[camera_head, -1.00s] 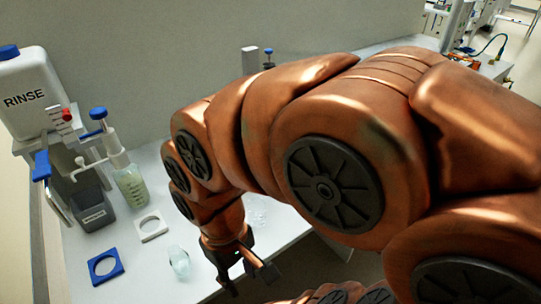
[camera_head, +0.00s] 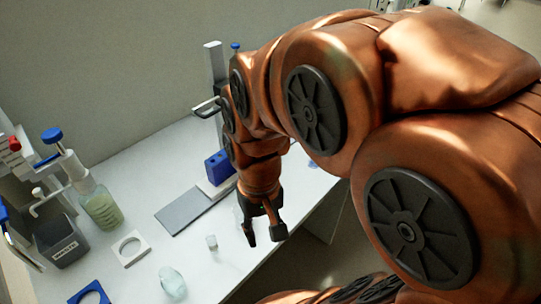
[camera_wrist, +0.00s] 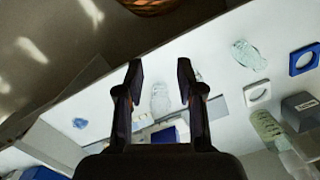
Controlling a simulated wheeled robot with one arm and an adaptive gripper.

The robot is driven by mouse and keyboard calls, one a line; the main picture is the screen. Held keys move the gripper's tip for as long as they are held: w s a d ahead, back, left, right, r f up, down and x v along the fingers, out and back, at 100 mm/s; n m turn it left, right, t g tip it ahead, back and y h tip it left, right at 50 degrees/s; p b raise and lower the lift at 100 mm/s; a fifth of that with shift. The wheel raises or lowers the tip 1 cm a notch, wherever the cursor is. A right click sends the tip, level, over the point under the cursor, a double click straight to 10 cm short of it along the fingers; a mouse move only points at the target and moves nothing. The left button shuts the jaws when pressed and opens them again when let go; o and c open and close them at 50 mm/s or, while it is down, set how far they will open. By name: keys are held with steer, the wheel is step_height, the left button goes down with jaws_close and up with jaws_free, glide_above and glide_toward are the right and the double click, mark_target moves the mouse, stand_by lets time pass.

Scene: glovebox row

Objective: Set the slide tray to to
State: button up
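A flat grey plate (camera_head: 188,211), possibly the slide tray, lies on the white bench. It runs up to a blue block (camera_head: 218,168) on a pale base. My gripper (camera_head: 263,230) points down near the bench's front edge, right of the plate and apart from it. In the wrist view my gripper (camera_wrist: 160,70) has its two fingers spread, with nothing held. A clear glassy item (camera_wrist: 160,98) shows beyond the gap between them. The blue block also shows in the wrist view (camera_wrist: 168,135), partly hidden by my gripper.
A small clear cup (camera_head: 211,242) and a clear vessel (camera_head: 172,283) stand left of my gripper. Further left are a white ring holder (camera_head: 131,248), a blue ring holder (camera_head: 90,294), a wash bottle (camera_head: 101,208) and a dark bin (camera_head: 62,240). A grey post (camera_head: 215,75) stands behind.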

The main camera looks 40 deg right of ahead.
steer(key=w+d+f+m+t+p, duration=0.1)
steer(key=w+d+f+m, duration=0.15)
steer(key=w+d, duration=0.4)
steer(key=w+d+f+m+t+p, duration=0.1)
steer(key=w+d+m, duration=0.3)
steer(key=w, duration=0.6)
steer(key=w+d+f+m+t+p, duration=0.15)
steer(key=w+d+m, duration=0.3)
steer(key=w, duration=0.45)
steer(key=shift+m, duration=0.8)
steer(key=shift+w+d+f+p, duration=0.35)
steer(key=shift+w+d+f, duration=0.75)
steer(key=shift+f, duration=1.1)
steer(key=shift+w+d+f+p, duration=0.4)
steer(key=shift+w+d+f, duration=0.7)
steer(key=shift+f, duration=1.1)
steer(key=shift+w+d+f+p, duration=0.35)
steer(key=shift+w+d+f, duration=0.75)
steer(key=shift+f, duration=1.1)
jaws_close()
